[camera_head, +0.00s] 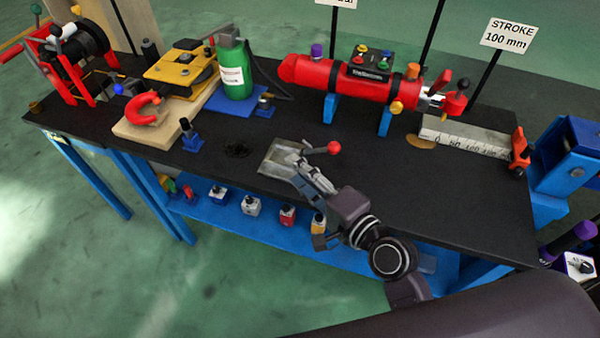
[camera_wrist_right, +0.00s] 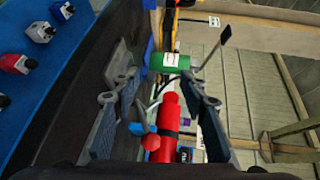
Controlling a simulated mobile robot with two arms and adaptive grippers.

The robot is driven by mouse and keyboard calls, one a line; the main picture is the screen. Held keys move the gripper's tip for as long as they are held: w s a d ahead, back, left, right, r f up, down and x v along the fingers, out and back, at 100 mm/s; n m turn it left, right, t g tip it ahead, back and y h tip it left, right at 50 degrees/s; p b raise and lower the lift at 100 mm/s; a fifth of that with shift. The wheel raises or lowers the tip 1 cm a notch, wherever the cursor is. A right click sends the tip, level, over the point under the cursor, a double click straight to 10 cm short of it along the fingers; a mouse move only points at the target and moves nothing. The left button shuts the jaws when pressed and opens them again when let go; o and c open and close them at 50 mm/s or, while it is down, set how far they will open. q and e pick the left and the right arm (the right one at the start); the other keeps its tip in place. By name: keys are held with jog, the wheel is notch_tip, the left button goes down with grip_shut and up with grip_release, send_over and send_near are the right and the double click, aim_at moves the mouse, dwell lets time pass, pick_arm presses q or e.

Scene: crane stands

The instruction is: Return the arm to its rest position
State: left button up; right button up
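My right arm (camera_head: 368,235) reaches over the front edge of the black bench. Its gripper (camera_head: 304,172) is beside a lever with a red ball knob (camera_head: 333,148), close to a grey metal plate (camera_head: 281,157) on the bench top. In the right wrist view the two fingers of this gripper (camera_wrist_right: 156,92) stand wide apart with nothing held. The red knob (camera_wrist_right: 151,142) shows between them there; I cannot tell whether a finger touches the lever. My left gripper is not in view.
The black bench (camera_head: 400,190) carries a red cylinder (camera_head: 340,82), a green bottle (camera_head: 236,70), a yellow press (camera_head: 181,68), a red clamp (camera_head: 143,106) and a grey block (camera_head: 465,136). Several small valves stand on the blue shelf (camera_head: 268,228) below. Bench room right of the gripper is clear.

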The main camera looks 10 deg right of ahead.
dwell(0.4)
jog(key=s+d+f+n+g+h, duration=0.4)
jog(key=s+f+n+g, duration=0.4)
jog(key=s+f+n, duration=0.45)
jog(key=s+d+f+n+g+h, duration=0.2)
jog(key=s+d+f+g+h, duration=0.1)
jog(key=s+d, duration=0.5)
jog(key=s+f+g, duration=0.1)
jog(key=s+f, duration=0.2)
jog(key=f, duration=2.4)
jog(key=s+d+f+g, duration=0.1)
jog(key=s+d+f, duration=0.1)
jog(key=s+f, duration=1.2)
jog(key=shift+s+d+f, duration=0.2)
jog(key=shift+s+f, duration=0.1)
jog(key=shift+s, duration=0.9)
